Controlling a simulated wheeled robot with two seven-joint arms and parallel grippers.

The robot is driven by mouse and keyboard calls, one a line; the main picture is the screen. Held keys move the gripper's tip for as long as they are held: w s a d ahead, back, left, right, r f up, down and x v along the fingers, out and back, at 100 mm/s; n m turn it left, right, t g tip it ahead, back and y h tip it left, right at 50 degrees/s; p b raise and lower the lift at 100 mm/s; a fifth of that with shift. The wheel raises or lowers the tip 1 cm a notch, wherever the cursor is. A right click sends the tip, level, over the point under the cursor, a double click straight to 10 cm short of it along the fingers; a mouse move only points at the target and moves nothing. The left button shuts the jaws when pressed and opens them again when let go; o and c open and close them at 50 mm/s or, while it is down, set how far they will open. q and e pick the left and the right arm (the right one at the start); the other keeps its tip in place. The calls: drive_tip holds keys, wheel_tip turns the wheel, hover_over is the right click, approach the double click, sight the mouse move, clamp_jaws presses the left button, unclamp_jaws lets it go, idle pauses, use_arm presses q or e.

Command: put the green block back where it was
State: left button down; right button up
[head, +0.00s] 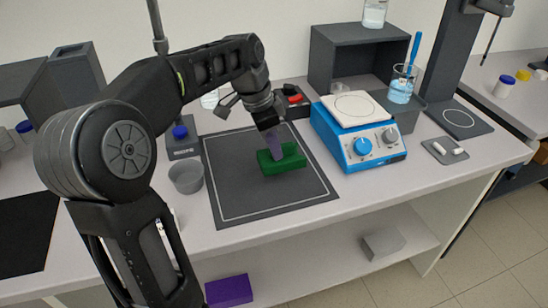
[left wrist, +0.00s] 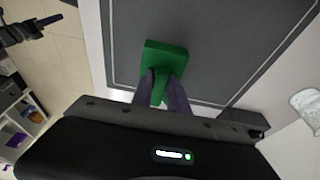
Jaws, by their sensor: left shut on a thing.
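The green block (head: 291,162) is at the middle of the dark mat with a white outline (head: 235,190) on the bench. My left gripper (head: 275,150) reaches down over it from above, its purple-grey fingers shut on the block. In the left wrist view the block (left wrist: 166,58) shows between and beyond the two fingers (left wrist: 161,90), over the mat (left wrist: 220,50). I cannot tell whether the block touches the mat or is just above it.
A blue hotplate stirrer (head: 358,140) stands right of the mat. A grey cup (head: 186,177) stands at the mat's left edge. A dark open box (head: 345,62) and a beaker of blue liquid (head: 401,86) are behind. A purple box (head: 229,290) is on the lower shelf.

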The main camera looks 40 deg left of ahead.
use_arm(q)
drive_tip(key=shift+f, duration=1.85)
drive_tip(key=shift+f, duration=0.2)
drive_tip(key=c, duration=1.3)
unclamp_jaws()
drive_tip(key=shift+r, duration=0.15)
drive_tip(key=p+v, duration=0.1)
drive_tip(key=v, duration=1.1)
drive_tip(key=shift+d, duration=0.1)
